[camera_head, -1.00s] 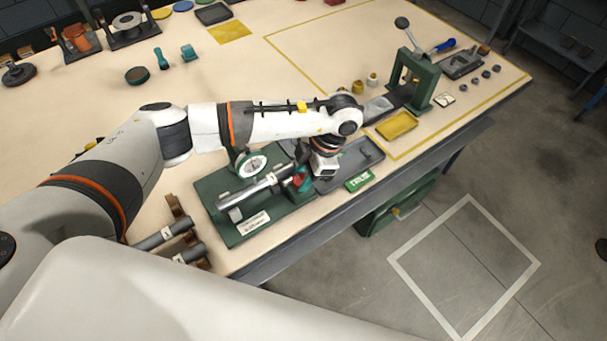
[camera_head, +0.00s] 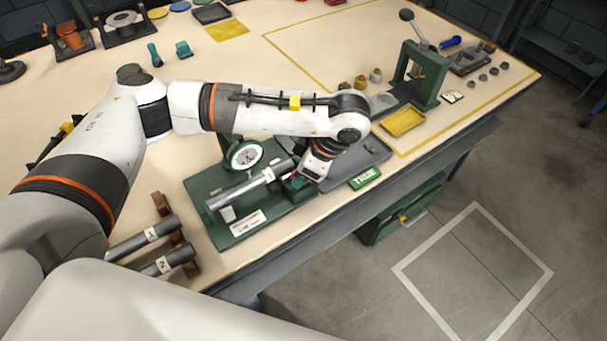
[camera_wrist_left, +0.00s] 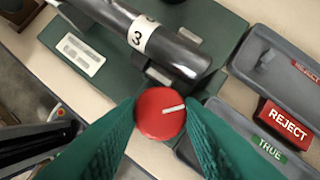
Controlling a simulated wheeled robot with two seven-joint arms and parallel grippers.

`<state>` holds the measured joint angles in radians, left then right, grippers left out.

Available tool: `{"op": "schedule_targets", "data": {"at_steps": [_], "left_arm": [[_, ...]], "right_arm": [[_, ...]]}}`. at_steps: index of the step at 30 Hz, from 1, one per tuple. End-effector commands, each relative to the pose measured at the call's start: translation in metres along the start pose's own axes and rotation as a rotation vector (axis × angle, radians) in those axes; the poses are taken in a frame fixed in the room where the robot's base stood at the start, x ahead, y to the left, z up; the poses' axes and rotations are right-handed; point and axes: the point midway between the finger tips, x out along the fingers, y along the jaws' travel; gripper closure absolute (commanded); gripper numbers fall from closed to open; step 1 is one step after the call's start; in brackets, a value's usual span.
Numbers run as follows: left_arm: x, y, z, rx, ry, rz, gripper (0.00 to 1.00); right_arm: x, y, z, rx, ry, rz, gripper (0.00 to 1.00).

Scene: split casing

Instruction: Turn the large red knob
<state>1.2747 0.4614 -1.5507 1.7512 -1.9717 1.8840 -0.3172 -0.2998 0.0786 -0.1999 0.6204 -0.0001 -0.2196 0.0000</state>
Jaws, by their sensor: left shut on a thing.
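The large red knob (camera_wrist_left: 160,113) is round with a white pointer line. It sits at the edge of the green fixture base (camera_wrist_left: 88,35), beside a dark metal cylinder marked 3 (camera_wrist_left: 143,36). My left gripper's green fingers (camera_wrist_left: 161,118) are closed on both sides of the knob. In the wrist view the white line points right and slightly up. In the head view my left gripper (camera_head: 297,182) is down at the right end of the cylinder (camera_head: 240,188), and the knob is mostly hidden there. My right gripper is in neither view.
A dial gauge (camera_head: 243,155) stands behind the cylinder. Grey trays with a red REJECT sign (camera_wrist_left: 283,125) and a green TRUE sign (camera_head: 365,178) lie close to the right. Cylinders 1 (camera_head: 150,234) and 2 (camera_head: 166,263) rest on a wooden rack at front left.

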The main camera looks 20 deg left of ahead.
Motion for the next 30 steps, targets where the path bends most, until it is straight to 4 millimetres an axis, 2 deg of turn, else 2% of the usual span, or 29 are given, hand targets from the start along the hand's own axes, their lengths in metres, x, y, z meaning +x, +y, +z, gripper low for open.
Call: {"op": "schedule_targets", "data": {"at_steps": [16, 17, 18, 26, 30], "left_arm": [[-0.002, -0.001, 0.001, 0.022, 0.001, -0.012, 0.89], [-0.002, -0.001, 0.001, 0.022, 0.001, -0.012, 0.62], [-0.002, -0.001, 0.001, 0.022, 0.001, -0.012, 0.57], [-0.001, 0.000, 0.000, 0.023, 0.001, -0.011, 0.57], [-0.011, -0.001, 0.000, 0.023, 0.002, -0.013, 0.57]], "right_arm": [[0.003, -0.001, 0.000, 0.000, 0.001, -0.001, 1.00], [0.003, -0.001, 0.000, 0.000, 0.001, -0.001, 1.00], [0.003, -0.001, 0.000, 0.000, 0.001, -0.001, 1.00], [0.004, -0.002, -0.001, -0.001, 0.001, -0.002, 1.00], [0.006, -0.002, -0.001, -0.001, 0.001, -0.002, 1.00]]}}
